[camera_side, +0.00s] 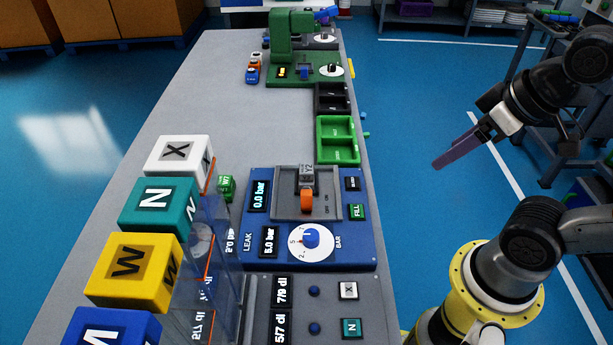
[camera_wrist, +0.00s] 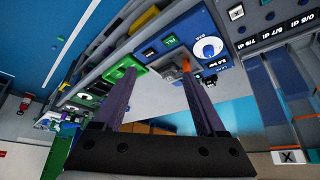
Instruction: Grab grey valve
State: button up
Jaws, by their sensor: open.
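The grey valve (camera_side: 307,175), a small grey block marked Y2, sits in the grey recess of the blue leak-test panel (camera_side: 260,222) in the side view, with an orange part (camera_side: 307,201) at its front. The orange part also shows in the wrist view (camera_wrist: 186,65), close to the right fingertip in the picture; the grey valve is too small to make out clearly there. My gripper (camera_side: 438,164) is open and empty, with purple fingers. It is off to the right of the table, apart from the valve. Its spread fingers also show in the wrist view (camera_wrist: 158,74).
A green station (camera_side: 303,65) is at the far end.

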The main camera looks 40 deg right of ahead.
dwell(0.3)
jog(key=w+r+m, duration=0.6)
jog(key=w, duration=0.2)
jog(key=m+g, duration=0.3)
jog(key=g, duration=0.3)
send_over(306, 168)
jog(key=f, duration=2.1)
jog(key=shift+s+a, duration=0.15)
jog(key=shift+s, duration=0.15)
jog(key=shift+w+f, duration=0.15)
jog(key=shift+f, duration=1.4)
jog(key=shift+w+f, duration=0.1)
jog(key=shift+f, duration=1.45)
grip_shut()
